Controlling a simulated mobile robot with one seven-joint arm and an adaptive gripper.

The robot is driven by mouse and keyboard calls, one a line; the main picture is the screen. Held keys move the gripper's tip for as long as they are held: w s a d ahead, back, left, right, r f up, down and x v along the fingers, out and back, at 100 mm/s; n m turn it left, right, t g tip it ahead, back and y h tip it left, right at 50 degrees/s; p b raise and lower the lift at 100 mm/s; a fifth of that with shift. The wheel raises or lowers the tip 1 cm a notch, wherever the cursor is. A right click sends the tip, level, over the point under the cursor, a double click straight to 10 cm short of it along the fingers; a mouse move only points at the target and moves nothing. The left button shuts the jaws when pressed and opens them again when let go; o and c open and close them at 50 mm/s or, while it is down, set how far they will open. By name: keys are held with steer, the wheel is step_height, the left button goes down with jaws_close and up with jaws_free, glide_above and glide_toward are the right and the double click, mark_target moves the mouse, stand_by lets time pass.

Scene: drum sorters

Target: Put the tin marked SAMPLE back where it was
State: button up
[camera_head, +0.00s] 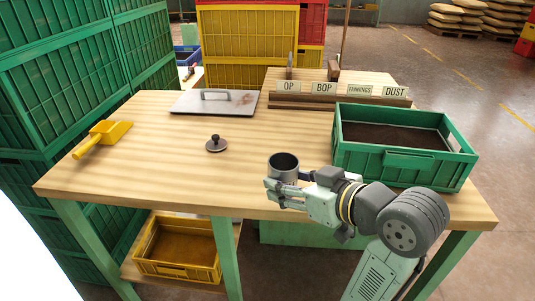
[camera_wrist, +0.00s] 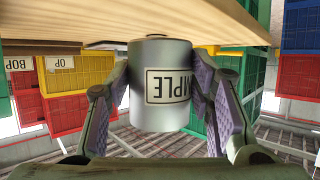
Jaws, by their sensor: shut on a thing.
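The grey metal tin (camera_head: 284,161) is upright and open at the top, near the table's front edge in the head view. My gripper (camera_head: 280,187) is shut on it from the front right, with a finger on either side. In the wrist view the tin (camera_wrist: 150,110) is between both finger pads, and its label shows upside down, reading partly "MPLE". I cannot tell whether its base touches the table. A dark round lid with a knob (camera_head: 215,145) lies on the wooden table (camera_head: 130,165), behind and left of the tin.
A green crate (camera_head: 400,168) with dark contents stands right of my gripper. A metal plate with a handle (camera_head: 213,103) and a yellow scoop (camera_head: 102,137) lie farther back and left. Signs OP, BOP, FANNINGS, DUST stand on a wooden rack (camera_head: 340,102). The table's left middle is clear.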

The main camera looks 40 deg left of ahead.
steer(key=p, duration=0.3)
glide_above(264, 171)
steer(key=shift+s+f, duration=0.15)
steer(key=shift+f, duration=0.45)
steer(key=shift+a+f, duration=0.1)
steer(key=shift+f, duration=1.7)
steer(key=shift+f, duration=0.1)
steer(key=shift+f, duration=0.15)
steer(key=o, duration=1.2)
